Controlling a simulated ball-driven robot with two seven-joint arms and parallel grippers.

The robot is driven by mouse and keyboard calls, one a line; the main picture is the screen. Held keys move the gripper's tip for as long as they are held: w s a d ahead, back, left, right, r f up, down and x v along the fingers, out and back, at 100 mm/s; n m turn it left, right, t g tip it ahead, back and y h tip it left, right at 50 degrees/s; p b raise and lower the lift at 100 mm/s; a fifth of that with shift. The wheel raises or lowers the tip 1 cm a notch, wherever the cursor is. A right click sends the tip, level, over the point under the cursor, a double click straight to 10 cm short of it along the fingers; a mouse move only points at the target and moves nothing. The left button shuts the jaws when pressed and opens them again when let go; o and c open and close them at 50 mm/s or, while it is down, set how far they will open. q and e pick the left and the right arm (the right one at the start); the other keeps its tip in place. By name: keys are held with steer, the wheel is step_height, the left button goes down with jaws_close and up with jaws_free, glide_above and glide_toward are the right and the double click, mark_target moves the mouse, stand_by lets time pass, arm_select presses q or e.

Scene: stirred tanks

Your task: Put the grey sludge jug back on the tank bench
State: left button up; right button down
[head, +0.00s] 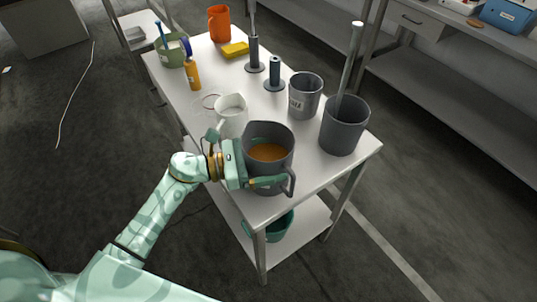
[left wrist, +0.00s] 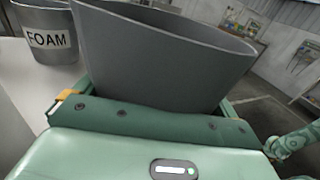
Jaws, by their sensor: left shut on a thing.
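The grey sludge jug (head: 268,136) holds brown liquid and appears upright at the near end of the white tank bench (head: 305,180). Its handle points toward the lower right in the head view. My left gripper (head: 262,180) is shut around the jug's body from the left side. In the left wrist view the jug's grey wall (left wrist: 160,55) fills the space between the fingers. Whether the jug's base touches the bench top cannot be told.
Close behind the jug are a white pitcher (head: 231,118), a grey bucket labelled FOAM (head: 305,97) and a dark grey bucket (head: 343,128) with a rod. Two dark stands, a yellow bottle (head: 193,74) and an orange jug (head: 219,22) stand farther back. A green tub (head: 275,226) sits below.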

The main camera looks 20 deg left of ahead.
arm_select(q)
steer(key=o, duration=1.6)
steer(key=shift+f, duration=0.1)
steer(key=shift+a+r, duration=0.15)
steer(key=shift+r, duration=0.05)
steer(key=b+v, duration=0.1)
steer(key=v, duration=1)
steer(key=shift+s+a, duration=0.25)
steer(key=shift+a, duration=0.05)
